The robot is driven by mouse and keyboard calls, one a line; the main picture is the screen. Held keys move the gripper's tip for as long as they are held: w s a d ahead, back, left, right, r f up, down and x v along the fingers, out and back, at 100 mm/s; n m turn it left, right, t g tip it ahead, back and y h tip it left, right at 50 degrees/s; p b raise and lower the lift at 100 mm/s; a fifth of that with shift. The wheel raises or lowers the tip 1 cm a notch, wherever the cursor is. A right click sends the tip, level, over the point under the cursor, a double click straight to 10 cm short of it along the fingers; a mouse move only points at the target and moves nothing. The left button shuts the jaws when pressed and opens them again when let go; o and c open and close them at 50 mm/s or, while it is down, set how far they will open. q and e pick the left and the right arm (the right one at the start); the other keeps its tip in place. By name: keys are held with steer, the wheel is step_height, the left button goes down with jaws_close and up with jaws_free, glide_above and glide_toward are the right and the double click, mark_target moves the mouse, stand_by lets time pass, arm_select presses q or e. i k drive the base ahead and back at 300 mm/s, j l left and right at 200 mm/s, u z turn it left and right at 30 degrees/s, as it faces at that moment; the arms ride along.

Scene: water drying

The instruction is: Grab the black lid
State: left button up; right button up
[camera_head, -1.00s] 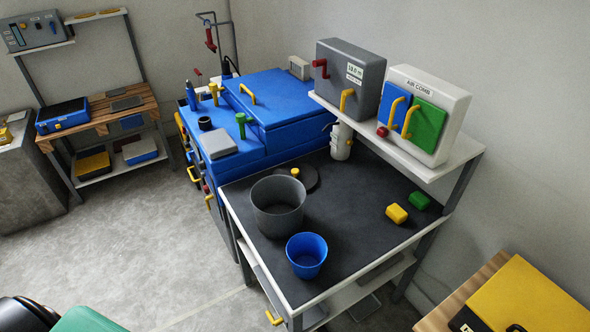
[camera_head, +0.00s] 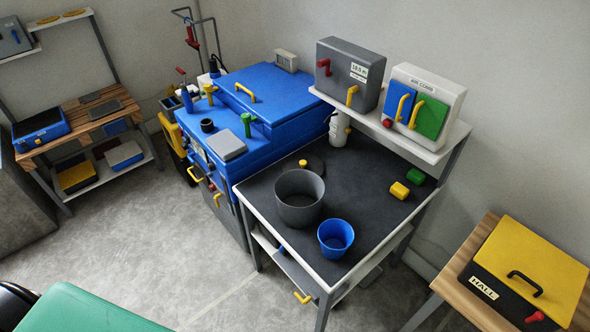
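The black lid (camera_head: 316,167) is a flat dark disc with a yellow knob (camera_head: 303,163). It lies on the dark top of the workbench (camera_head: 375,165), just behind a grey pot (camera_head: 300,207). The pot's rim hides part of its near edge, and the dark lid blends into the dark surface. A blue bucket (camera_head: 336,247) stands in front of the pot, to its right. Neither of my grippers shows in the view.
A blue machine (camera_head: 275,93) stands left of the bench. A shelf with two boxes (camera_head: 350,75) overhangs the bench's back. Yellow (camera_head: 400,190) and green blocks (camera_head: 417,177) lie at right. A yellow-lidded case (camera_head: 530,260) is at lower right. The floor (camera_head: 190,260) at left is open.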

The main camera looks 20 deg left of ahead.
mark_target(305, 161)
steer(key=i+j+z, duration=0.25)
steer(key=j, duration=0.4)
steer(key=j+z, duration=0.2)
steer(key=j, duration=0.45)
steer(key=i+j+z, duration=0.1)
steer(key=j+z, duration=0.15)
steer(key=j, duration=0.4)
